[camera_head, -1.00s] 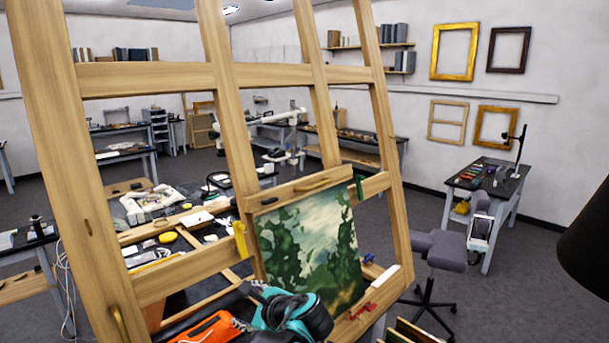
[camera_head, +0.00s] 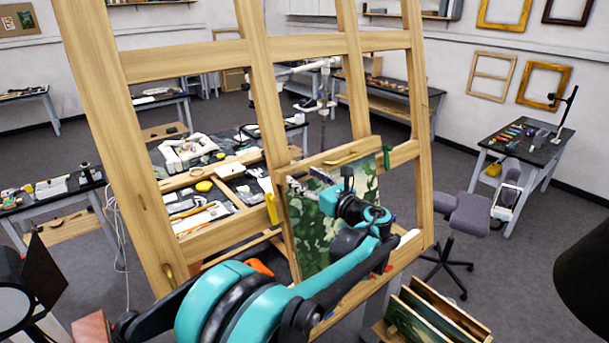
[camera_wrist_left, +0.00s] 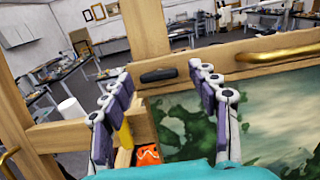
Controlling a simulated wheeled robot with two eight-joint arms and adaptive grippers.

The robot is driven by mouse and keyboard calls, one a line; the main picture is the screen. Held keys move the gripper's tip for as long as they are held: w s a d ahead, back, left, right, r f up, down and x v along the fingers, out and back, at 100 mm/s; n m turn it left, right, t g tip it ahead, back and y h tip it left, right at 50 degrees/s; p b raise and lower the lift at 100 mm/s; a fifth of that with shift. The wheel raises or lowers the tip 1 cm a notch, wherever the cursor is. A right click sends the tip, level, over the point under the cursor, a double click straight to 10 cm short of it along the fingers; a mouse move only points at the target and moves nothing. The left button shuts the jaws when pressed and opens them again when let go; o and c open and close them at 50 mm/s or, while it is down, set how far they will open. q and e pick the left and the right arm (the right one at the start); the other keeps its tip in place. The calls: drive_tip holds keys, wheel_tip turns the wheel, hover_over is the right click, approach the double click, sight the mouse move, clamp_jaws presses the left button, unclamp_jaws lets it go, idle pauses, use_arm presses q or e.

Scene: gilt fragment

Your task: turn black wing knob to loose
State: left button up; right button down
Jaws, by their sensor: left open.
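The black wing knob (camera_wrist_left: 158,75) is a small dark elongated bar on the wooden easel's crosspiece in the left wrist view. It lies roughly level and sits between my open fingers in that picture. My left gripper (camera_head: 303,181) is in front of the green painting (camera_head: 314,240) near its top edge; it also shows in the left wrist view (camera_wrist_left: 162,82). Its white and purple fingers are spread, with nothing held between them. I see no contact with the knob. In the head view I cannot make out the knob near the gripper. My right gripper is not in view.
The wooden easel (camera_head: 185,62) stands close in front with tall uprights and crossbars. A brass handle (camera_wrist_left: 275,54) is right of the knob. A yellow clip (camera_head: 271,208) hangs on the left. A crate of panels (camera_head: 435,315) stands at lower right.

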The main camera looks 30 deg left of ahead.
use_arm(q)
drive_tip(key=shift+a, duration=0.35)
drive_tip(key=c, duration=1.2)
drive_tip(key=shift+o, duration=0.2)
drive_tip(key=shift+w+n, duration=0.1)
drive_tip(key=shift+n, duration=0.2)
